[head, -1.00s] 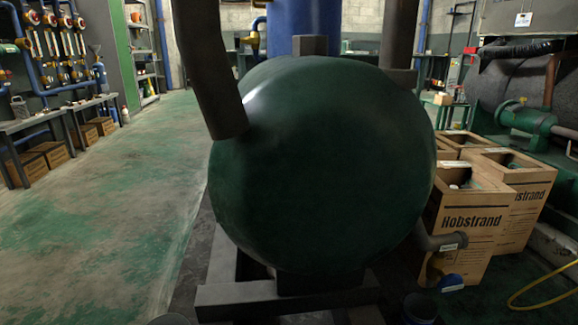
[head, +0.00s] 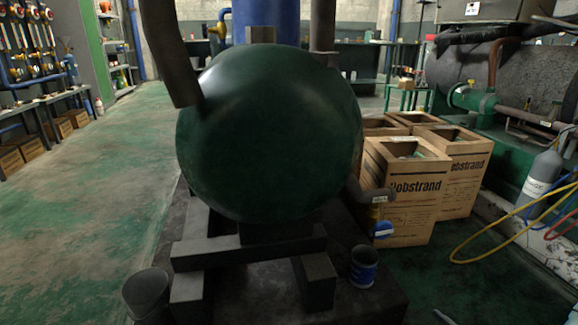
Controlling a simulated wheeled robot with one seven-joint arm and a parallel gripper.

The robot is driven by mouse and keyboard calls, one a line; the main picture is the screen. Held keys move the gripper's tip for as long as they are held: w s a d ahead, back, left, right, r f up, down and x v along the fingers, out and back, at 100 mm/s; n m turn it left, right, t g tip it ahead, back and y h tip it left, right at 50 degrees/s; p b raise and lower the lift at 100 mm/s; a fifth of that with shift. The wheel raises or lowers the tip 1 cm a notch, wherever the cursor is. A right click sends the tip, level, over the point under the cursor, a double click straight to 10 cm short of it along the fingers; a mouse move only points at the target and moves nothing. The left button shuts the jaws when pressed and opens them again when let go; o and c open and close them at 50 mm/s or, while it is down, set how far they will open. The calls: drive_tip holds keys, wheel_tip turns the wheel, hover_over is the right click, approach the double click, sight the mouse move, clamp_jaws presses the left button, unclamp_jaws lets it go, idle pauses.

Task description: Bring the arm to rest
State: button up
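My arm and gripper do not show in the head view, so whether the gripper is open or shut cannot be seen. A large dark green tank (head: 270,135) with a rounded end fills the middle of the view. It rests on a dark stand (head: 248,248), and grey pipes (head: 170,55) rise from its top.
A grey bucket (head: 147,292) and a blue-labelled can (head: 364,266) stand low by the stand. Open cardboard boxes (head: 405,190) are to the right. The floor (head: 100,195) at left is clear.

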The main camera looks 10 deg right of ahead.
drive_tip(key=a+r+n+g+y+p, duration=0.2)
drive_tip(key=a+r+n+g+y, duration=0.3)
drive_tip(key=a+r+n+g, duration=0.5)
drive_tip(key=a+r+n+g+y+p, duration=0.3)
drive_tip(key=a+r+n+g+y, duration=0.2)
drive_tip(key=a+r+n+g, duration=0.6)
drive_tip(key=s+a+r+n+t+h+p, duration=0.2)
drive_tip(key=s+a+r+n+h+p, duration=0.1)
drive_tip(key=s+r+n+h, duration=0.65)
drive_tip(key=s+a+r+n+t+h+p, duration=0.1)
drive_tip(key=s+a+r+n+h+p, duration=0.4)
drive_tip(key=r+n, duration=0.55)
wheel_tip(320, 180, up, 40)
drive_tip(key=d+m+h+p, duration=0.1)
drive_tip(key=p, duration=3.5)
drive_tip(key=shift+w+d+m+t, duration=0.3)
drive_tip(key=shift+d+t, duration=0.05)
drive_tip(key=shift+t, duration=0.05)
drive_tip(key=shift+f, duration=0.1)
